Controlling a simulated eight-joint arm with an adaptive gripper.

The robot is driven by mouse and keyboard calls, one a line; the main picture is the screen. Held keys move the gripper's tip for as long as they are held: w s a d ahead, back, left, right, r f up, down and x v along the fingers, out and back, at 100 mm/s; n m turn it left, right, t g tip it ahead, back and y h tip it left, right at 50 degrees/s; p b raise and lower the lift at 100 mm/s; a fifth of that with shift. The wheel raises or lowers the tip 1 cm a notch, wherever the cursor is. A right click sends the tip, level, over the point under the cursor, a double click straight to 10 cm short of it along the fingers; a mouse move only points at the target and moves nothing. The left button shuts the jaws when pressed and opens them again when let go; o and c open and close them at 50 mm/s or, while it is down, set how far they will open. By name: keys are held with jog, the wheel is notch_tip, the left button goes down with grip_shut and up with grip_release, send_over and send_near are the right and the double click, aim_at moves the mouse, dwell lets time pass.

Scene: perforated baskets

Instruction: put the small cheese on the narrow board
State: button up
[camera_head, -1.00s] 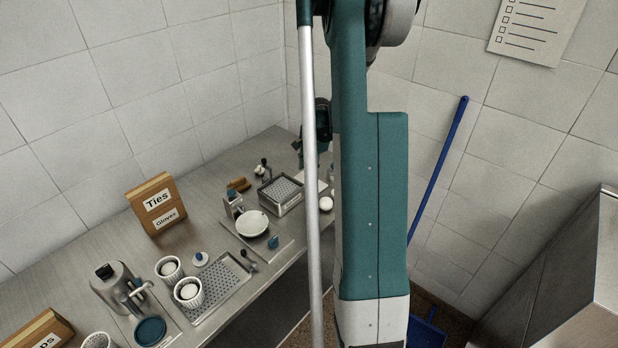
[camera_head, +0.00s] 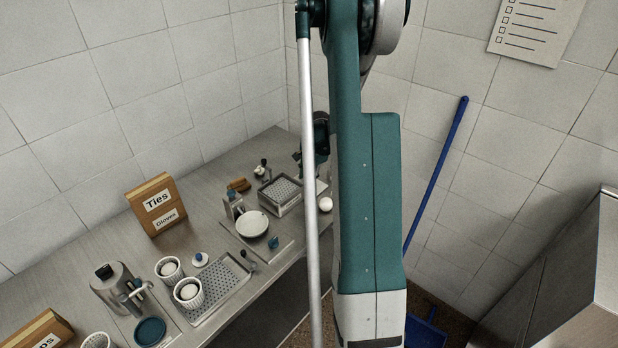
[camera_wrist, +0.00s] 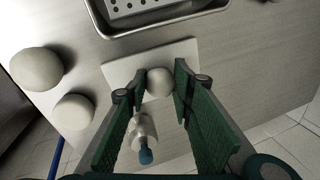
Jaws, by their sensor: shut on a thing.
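The small cheese (camera_wrist: 159,80), a pale round ball, is between the green fingertips of my gripper (camera_wrist: 158,88) in the wrist view. My gripper is shut on it. The narrow board (camera_wrist: 121,72), flat and white, lies below and around the cheese in that view. I cannot tell whether the cheese touches the board. In the head view a bit of the board (camera_head: 322,187) shows beside my arm. My fingers and the cheese are hidden there.
Two larger pale cheeses, one big (camera_wrist: 36,68) and one medium (camera_wrist: 73,111), lie left of the board. A perforated basket in a metal tray (camera_wrist: 150,22) is beyond it. A blue-knobbed object (camera_wrist: 144,135) shows between my fingers. The table edge runs close on the left.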

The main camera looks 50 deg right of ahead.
jog(key=shift+f, duration=0.25)
jog(key=o, duration=0.8)
jog(key=shift+r, duration=0.1)
jog(key=shift+v, duration=6.1)
jog(key=shift+w, duration=0.1)
jog(key=shift+a, duration=0.1)
